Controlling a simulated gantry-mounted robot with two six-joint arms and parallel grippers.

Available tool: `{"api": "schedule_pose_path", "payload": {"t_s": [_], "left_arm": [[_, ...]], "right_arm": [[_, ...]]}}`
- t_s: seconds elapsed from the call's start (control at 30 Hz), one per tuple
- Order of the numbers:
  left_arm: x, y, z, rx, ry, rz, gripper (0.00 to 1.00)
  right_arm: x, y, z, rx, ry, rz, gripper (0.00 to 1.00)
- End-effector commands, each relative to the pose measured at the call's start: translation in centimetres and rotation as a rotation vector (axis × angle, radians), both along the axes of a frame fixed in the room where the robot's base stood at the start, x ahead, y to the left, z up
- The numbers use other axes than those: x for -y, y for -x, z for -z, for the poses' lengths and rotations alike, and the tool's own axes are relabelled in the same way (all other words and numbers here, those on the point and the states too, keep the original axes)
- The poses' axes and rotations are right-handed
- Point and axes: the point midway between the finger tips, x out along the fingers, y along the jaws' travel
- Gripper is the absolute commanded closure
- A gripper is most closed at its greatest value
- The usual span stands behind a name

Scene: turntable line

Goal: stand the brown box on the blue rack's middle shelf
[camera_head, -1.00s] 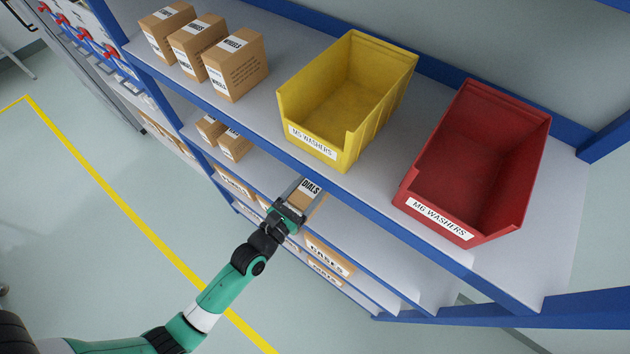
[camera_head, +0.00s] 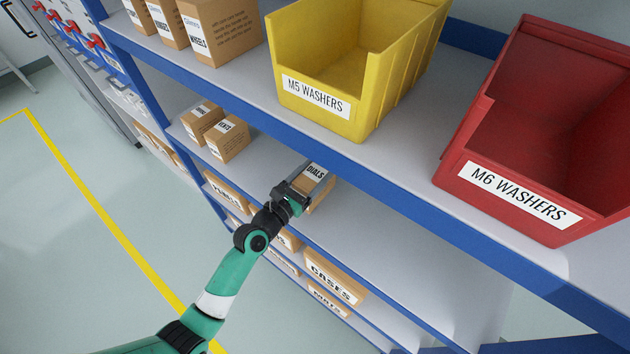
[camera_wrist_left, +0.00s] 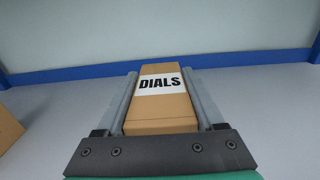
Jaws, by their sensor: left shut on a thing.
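The brown box (camera_head: 317,181), with a white DIALS label, is in my left gripper (camera_head: 301,184). It also shows in the left wrist view (camera_wrist_left: 160,107), between the two grey fingers, which are shut on its sides. The blue rack (camera_head: 390,199) has grey shelves. The box is at the shelf (camera_head: 375,222) just below the top one, under the front edge by the yellow bin. Whether its base touches that shelf is hidden. My right gripper is not in view.
Two small brown boxes (camera_head: 228,140) stand left on the same shelf; the shelf right of my gripper is clear. Above are a yellow bin (camera_head: 360,60), a red bin (camera_head: 530,130) and several brown boxes (camera_head: 216,30). A CASES box (camera_head: 333,280) is below.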

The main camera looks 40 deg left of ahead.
Motion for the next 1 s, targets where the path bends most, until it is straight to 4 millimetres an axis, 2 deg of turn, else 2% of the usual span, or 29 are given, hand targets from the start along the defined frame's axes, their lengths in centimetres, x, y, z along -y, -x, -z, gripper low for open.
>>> {"api": "schedule_pose_path", "payload": {"t_s": [0.03,0.17,0.37,0.4,0.57,0.87,1.0], "left_arm": [[0.0,0.0,0.9,0.004,-0.001,-0.001,1.0],[0.0,0.0,0.4,0.004,-0.001,-0.001,1.0],[0.0,0.0,0.8,0.003,0.0,0.0,1.0],[0.0,0.0,1.0,0.001,0.0,0.0,0.28],[0.0,0.0,0.9,0.001,0.0,0.0,0.0],[0.0,0.0,0.3,0.002,0.0,0.0,0.0],[0.3,2.0,0.5,-0.001,0.0,-0.001,0.0]], "right_arm": [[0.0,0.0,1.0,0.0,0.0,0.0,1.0],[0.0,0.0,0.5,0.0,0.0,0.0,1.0],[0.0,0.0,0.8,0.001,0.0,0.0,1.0],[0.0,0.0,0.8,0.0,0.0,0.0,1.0],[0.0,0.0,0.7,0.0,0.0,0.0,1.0],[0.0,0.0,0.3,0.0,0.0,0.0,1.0],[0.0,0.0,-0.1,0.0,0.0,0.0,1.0]]}}
